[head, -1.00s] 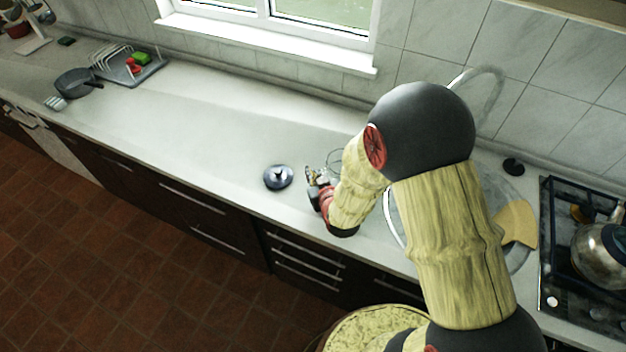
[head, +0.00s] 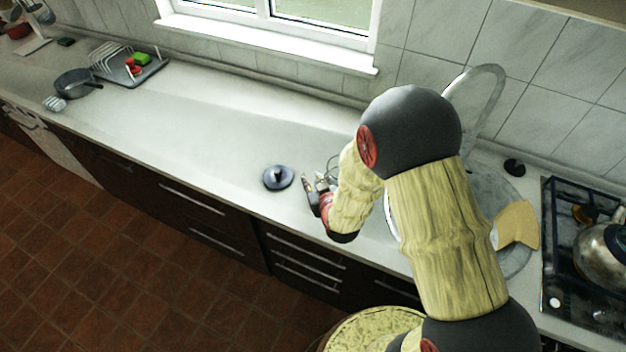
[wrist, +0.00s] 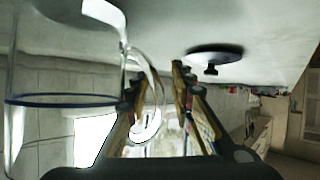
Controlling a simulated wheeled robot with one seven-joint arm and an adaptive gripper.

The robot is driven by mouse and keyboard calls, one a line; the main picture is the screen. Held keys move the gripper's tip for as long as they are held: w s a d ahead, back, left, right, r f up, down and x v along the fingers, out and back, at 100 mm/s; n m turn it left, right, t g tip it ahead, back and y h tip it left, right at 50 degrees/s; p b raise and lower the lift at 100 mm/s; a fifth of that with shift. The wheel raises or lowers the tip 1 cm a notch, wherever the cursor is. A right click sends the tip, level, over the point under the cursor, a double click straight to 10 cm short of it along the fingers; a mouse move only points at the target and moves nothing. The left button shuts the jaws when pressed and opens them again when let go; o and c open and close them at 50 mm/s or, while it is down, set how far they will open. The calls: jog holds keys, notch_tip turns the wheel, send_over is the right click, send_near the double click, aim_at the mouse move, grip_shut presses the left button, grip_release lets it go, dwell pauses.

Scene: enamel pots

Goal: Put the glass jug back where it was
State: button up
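The clear glass jug (wrist: 62,100) with a blue rim fills the left of the wrist view, which shows the scene upside down. Its curved glass handle (wrist: 153,75) reaches toward my fingers. In the head view the jug (head: 334,163) is mostly hidden behind my arm; only a thin outline shows on the counter. My gripper (head: 313,181) is low over the counter with its fingers spread. In the wrist view my gripper (wrist: 156,74) has a clear gap between its fingertips, with the handle at or just beyond that gap; I cannot tell whether it touches.
A dark round lid with a knob (head: 278,178) lies on the counter just left of my gripper. The sink (head: 512,262) and tap (head: 492,72) are right, then the hob with a kettle (head: 603,255). The counter (head: 190,125) is clear leftward up to a dish rack (head: 130,66).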

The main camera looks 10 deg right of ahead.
jog(key=shift+r, duration=0.2)
jog(key=p+v, duration=0.2)
jog(key=v, duration=1)
notch_tip(320, 180, up, 13)
jog(key=s+d+m+g, duration=0.1)
jog(key=d+g, duration=0.2)
jog(key=s+d+r+g, duration=0.1)
jog(key=s+r+g, duration=0.1)
jog(key=s+r, duration=0.4)
jog(key=s+d+r+m+g+h, duration=0.1)
jog(key=s+r+g, duration=0.1)
jog(key=s+r, duration=0.4)
jog(key=s, duration=0.5)
jog(key=shift+s+d+m, duration=0.3)
jog(key=shift+s+d, duration=0.05)
jog(key=shift+s, duration=0.05)
jog(key=shift+r, duration=0.1)
